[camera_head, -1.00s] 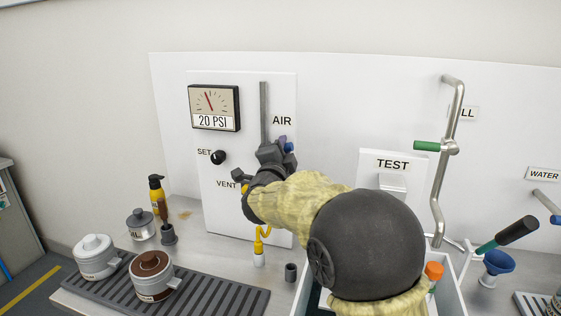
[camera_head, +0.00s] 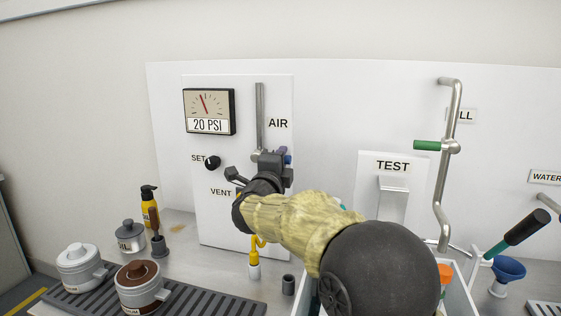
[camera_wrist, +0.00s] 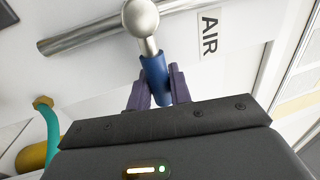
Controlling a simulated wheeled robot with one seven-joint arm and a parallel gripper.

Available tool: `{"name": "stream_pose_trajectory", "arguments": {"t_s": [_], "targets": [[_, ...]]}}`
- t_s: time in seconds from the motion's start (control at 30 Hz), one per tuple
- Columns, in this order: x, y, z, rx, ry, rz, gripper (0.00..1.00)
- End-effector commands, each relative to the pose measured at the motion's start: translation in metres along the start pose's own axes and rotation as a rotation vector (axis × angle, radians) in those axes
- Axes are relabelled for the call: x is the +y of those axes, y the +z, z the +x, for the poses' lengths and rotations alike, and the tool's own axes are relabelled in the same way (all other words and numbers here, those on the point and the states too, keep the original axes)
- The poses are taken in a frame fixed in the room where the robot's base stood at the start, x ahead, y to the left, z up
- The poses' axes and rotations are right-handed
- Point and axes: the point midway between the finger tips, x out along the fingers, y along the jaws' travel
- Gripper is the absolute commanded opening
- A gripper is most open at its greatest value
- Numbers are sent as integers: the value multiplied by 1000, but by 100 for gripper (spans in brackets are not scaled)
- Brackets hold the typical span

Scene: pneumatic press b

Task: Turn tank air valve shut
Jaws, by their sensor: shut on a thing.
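The tank air valve is at the lower end of a vertical grey pipe (camera_head: 260,115) beside the AIR label (camera_head: 278,124). Its blue handle (camera_wrist: 154,72) runs from a round metal joint (camera_wrist: 141,18) and lies at roughly a right angle to the pipe in the wrist view. My gripper (camera_wrist: 156,90) is shut on the handle, with a purple finger on each side. In the head view my gripper (camera_head: 283,160) hides most of the valve; only a bit of blue shows.
A gauge (camera_head: 209,111) reading 20 PSI and a black SET knob (camera_head: 213,162) are left of the pipe. A TEST plate (camera_head: 393,162) and a bent pipe with a green handle (camera_head: 427,146) are to the right. Pots and bottles stand on the counter below.

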Motion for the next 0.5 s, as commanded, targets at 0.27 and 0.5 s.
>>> {"name": "stream_pose_trajectory", "arguments": {"t_s": [0.27,0.5], "targets": [[2,0,0,1,4,1,40],[1,0,-1,0,2,0,40]]}}
